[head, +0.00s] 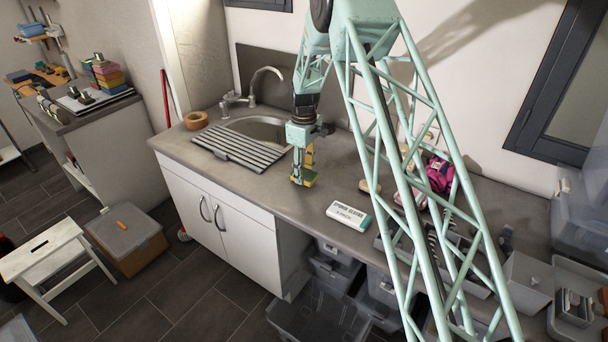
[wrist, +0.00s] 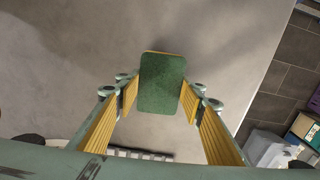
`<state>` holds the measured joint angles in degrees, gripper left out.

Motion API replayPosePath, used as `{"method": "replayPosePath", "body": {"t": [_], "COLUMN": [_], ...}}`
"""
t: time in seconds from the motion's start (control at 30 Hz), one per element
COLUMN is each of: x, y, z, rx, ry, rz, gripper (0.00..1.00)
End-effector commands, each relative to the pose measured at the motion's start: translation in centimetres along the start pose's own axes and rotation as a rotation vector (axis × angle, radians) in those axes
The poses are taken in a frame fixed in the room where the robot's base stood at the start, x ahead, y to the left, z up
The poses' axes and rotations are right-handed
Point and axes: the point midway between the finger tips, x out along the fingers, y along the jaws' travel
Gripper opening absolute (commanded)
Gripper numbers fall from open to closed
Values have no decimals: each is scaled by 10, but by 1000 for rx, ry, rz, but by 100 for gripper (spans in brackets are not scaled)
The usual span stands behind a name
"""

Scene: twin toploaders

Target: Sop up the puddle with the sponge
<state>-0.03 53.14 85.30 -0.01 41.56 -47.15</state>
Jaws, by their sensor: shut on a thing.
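My gripper (head: 303,168) is shut on a sponge (head: 301,181), low over the counter just right of the sink. In the wrist view the sponge (wrist: 162,82) shows its green scouring face between the yellow finger pads, with a thin yellow edge at its top. I cannot tell whether it touches the counter. The puddle is not clear in either view. A faint darker patch (wrist: 215,42) lies on the counter beyond the sponge in the wrist view; I cannot tell whether it is water or shadow.
A ribbed drainboard (head: 238,148) lies by the sink (head: 262,126) and tap. A white box (head: 350,215) stands near the counter's front edge. A pink bag (head: 439,175) and grey bins (head: 533,277) are to the right. Tape (head: 196,120) lies left of the sink.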

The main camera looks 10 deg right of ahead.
Motion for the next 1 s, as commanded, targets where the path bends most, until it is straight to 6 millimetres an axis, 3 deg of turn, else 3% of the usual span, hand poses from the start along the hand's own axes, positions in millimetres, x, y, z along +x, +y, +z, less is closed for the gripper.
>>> {"method": "replayPosePath", "body": {"t": [1.0], "x": [-63], "y": [0], "z": [0], "rx": [0], "ry": [1], "rz": [1], "gripper": [28]}}
